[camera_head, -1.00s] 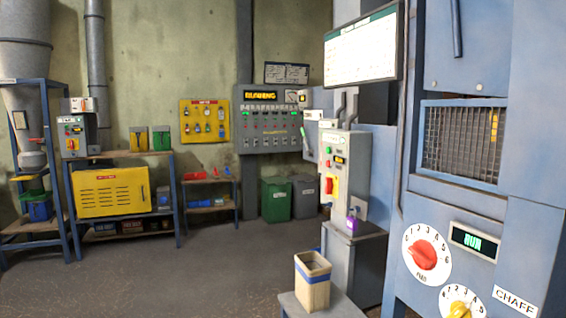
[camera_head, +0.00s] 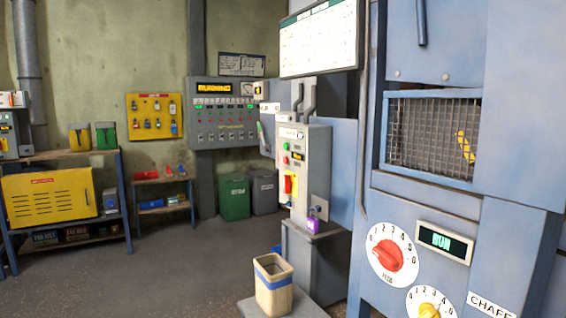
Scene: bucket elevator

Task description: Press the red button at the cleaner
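A grey control box (camera_head: 312,170) stands beside the blue machine, in the middle of the view. On its left-facing front are a green button (camera_head: 286,146), a small red button (camera_head: 285,159) below it, and a lit display (camera_head: 298,156). A red switch handle (camera_head: 289,184) on a yellow plate is lower down. A purple padlock (camera_head: 313,224) hangs at the box's lower corner. The large blue machine (camera_head: 515,135) at right has a mesh window, a red dial (camera_head: 388,256), a yellow dial (camera_head: 430,309) and a RUN display (camera_head: 444,242). Neither gripper is in view.
A beige bin (camera_head: 273,286) with a blue band stands on a low grey platform in front of the box. A wall panel (camera_head: 222,113) reads RUNNING. Green (camera_head: 234,197) and grey (camera_head: 264,190) bins stand behind. A shelf with a yellow cabinet (camera_head: 48,197) is at left. Floor at centre-left is clear.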

